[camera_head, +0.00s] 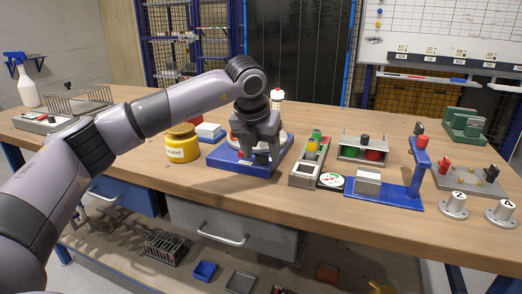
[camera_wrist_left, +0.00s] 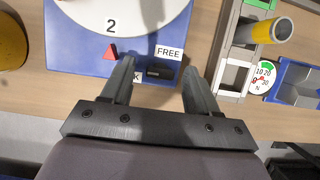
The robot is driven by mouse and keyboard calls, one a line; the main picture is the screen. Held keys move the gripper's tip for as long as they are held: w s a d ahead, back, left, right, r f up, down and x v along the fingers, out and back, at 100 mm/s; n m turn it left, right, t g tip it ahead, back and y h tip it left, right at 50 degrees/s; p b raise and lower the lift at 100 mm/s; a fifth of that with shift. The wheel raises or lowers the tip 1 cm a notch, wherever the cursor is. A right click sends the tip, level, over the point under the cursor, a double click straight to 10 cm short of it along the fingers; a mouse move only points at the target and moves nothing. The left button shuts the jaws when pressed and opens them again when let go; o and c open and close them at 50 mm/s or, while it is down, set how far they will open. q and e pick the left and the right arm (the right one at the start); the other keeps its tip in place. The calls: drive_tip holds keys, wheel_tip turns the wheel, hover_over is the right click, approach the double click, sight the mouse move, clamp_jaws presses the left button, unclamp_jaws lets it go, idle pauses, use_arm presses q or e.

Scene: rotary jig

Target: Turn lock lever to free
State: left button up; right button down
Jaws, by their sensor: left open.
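The rotary jig has a blue base (camera_head: 225,161), also in the left wrist view (camera_wrist_left: 68,52), and a white dial (camera_wrist_left: 130,12) marked 2. A red triangle (camera_wrist_left: 110,52) on the base points at the dial. The dark lock lever (camera_wrist_left: 160,71) lies just below the FREE label (camera_wrist_left: 169,52); its exact angle is hard to tell. A second label, partly hidden by a finger, shows only a K. My left gripper (camera_head: 257,158) is open over the jig's front; in the left wrist view its fingers (camera_wrist_left: 158,68) stand either side of the lever, apparently apart from it. My right gripper is out of view.
A yellow jar (camera_head: 182,148) stands left of the jig. A grey fixture with a yellow-topped post (camera_head: 311,150) and a round gauge (camera_head: 331,181) stand close on the right. A blue stand (camera_head: 400,192) is farther right. The bench's front strip is clear.

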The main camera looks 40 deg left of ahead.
use_arm(q)
drive_tip(key=c, duration=1.1)
drive_tip(key=shift+o, duration=0.2)
drive_tip(key=shift+m, duration=0.3)
drive_tip(key=m+h+p, duration=0.1)
drive_tip(key=m, duration=0.1)
drive_tip(key=m+h+p, duration=0.1)
drive_tip(key=m+p, duration=0.1)
drive_tip(key=m, duration=0.1)
drive_tip(key=shift+a+r, duration=0.15)
drive_tip(key=shift+a, duration=0.05)
drive_tip(key=m+h+p, duration=0.1)
drive_tip(key=m+p, duration=0.1)
drive_tip(key=m+g+h+p, duration=0.1)
drive_tip(key=m+p, duration=0.1)
drive_tip(key=m, duration=0.1)
drive_tip(key=shift+w+m, duration=0.1)
drive_tip(key=shift+m, duration=0.2)
drive_tip(key=shift+a+m+g+h+p, duration=0.1)
drive_tip(key=shift+m+g+h+p, duration=0.25)
drive_tip(key=shift+m+p, duration=0.5)
drive_tip(key=shift+w+m+h+p, duration=0.1)
drive_tip(key=shift+m+h+p, duration=0.2)
drive_tip(key=shift+m, duration=0.65)
drive_tip(key=shift+m+g+p, duration=0.6)
drive_tip(key=shift+m+g, duration=0.15)
drive_tip(key=shift+m, duration=0.75)
